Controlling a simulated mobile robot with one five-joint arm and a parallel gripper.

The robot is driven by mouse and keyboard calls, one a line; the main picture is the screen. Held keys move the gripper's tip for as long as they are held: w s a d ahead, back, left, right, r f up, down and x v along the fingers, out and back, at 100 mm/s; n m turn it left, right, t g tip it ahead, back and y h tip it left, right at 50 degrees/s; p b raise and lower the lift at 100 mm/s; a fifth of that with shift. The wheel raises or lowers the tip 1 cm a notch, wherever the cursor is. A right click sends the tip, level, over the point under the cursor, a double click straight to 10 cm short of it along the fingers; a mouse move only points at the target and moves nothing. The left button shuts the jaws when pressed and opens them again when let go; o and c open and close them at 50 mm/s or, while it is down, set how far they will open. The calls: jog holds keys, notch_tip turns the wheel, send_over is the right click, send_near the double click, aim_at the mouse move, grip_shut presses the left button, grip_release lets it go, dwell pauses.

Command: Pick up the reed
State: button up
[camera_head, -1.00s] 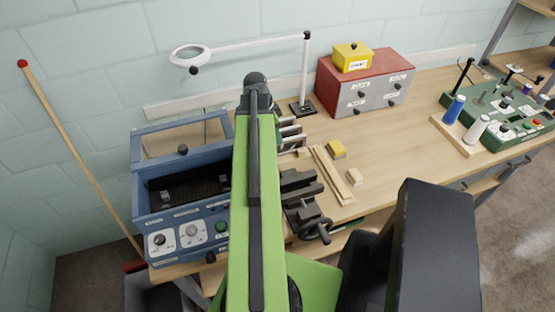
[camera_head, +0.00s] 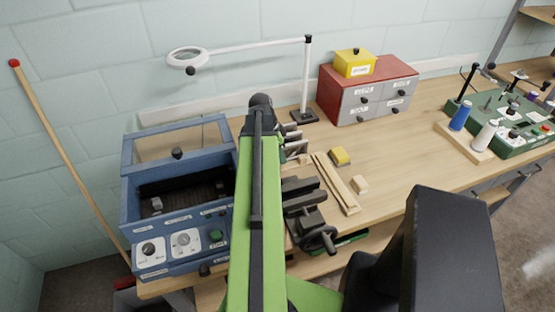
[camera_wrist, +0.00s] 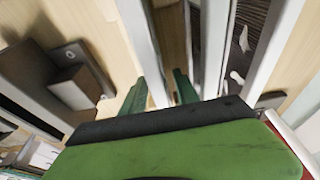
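I cannot single out the reed for certain. Two long pale wooden strips (camera_head: 337,184) lie side by side on the bench, right of a dark vise (camera_head: 305,205). A dark ribbed surface shows inside the open blue box (camera_head: 127,205), left of my arm. In the head view my green arm hides my gripper. In the wrist view the two green fingers of my gripper (camera_wrist: 160,94) stand apart, over long pale metal bars (camera_wrist: 214,45). A brown strip shows between the fingers, and I see no clear grip on anything. A dark ribbed surface (camera_wrist: 250,25) is at upper right.
A magnifier lamp (camera_head: 307,75) stands behind. Red-and-grey drawers (camera_head: 377,98) bear a yellow box (camera_head: 355,65). Spools and a green panel (camera_head: 515,140) are at right. The bench's middle right is clear.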

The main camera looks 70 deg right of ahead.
grip_shut()
dwell(1.2)
